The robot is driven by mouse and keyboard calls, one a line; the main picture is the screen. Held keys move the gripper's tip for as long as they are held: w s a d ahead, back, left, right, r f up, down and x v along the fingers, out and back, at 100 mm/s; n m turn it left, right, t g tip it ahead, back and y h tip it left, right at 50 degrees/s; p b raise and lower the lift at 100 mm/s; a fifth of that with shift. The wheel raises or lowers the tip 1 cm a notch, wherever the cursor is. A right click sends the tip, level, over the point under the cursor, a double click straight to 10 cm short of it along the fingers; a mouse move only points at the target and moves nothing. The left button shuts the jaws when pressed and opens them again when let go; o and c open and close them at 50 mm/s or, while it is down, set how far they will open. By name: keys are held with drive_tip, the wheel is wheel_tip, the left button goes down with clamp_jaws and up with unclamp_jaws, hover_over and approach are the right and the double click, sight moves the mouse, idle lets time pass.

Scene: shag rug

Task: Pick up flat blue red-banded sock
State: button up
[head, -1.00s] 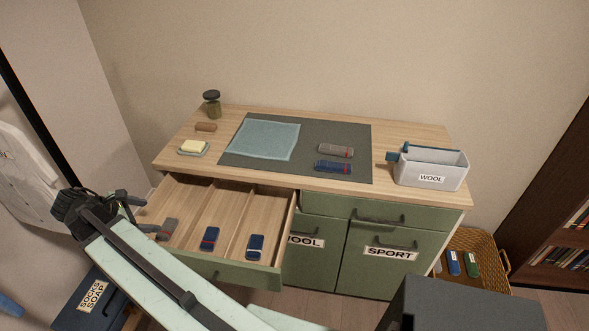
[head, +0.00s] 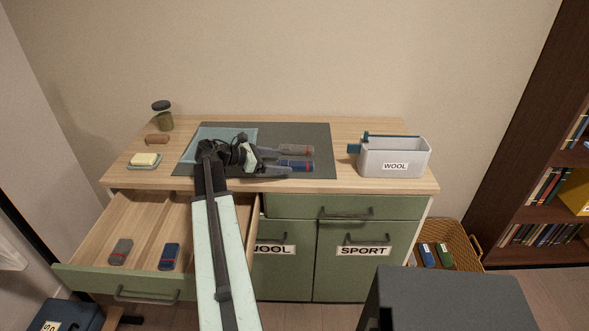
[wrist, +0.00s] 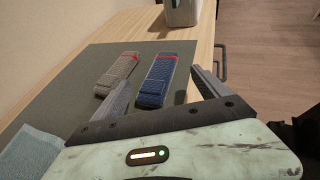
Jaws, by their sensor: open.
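The flat blue sock with a red band lies on the dark mat on the dresser top; it shows in the head view (head: 297,165) and the wrist view (wrist: 159,78). My gripper (head: 283,162) is open at the sock's near end. In the wrist view my gripper (wrist: 163,77) has one finger on each side of the blue sock, the left one between it and a flat grey red-banded sock (wrist: 117,72). Nothing is held. I cannot tell how high the fingertips are above the mat.
A light blue cloth (head: 235,136) lies left on the mat (head: 318,133). A grey WOOL bin (head: 392,160) stands to the right. The open drawer (head: 140,228) below holds socks. A soap dish (head: 144,162), a jar (head: 162,116) and a brown object (head: 157,140) stand left.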

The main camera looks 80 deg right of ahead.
sight(293, 164)
drive_tip(key=b+x, duration=0.1)
drive_tip(key=x, duration=0.1)
drive_tip(key=b+x, duration=0.1)
drive_tip(key=x, duration=0.1)
drive_tip(key=shift+s+d+f, duration=0.1)
drive_tip(key=shift+d+f, duration=0.15)
drive_tip(key=shift+f, duration=0.25)
drive_tip(key=shift+s+d, duration=0.15)
drive_tip(key=shift+s, duration=0.15)
drive_tip(key=shift+r, duration=0.1)
drive_tip(key=c, duration=1.7)
drive_tip(key=shift+w, duration=0.1)
drive_tip(key=shift+c, duration=0.2)
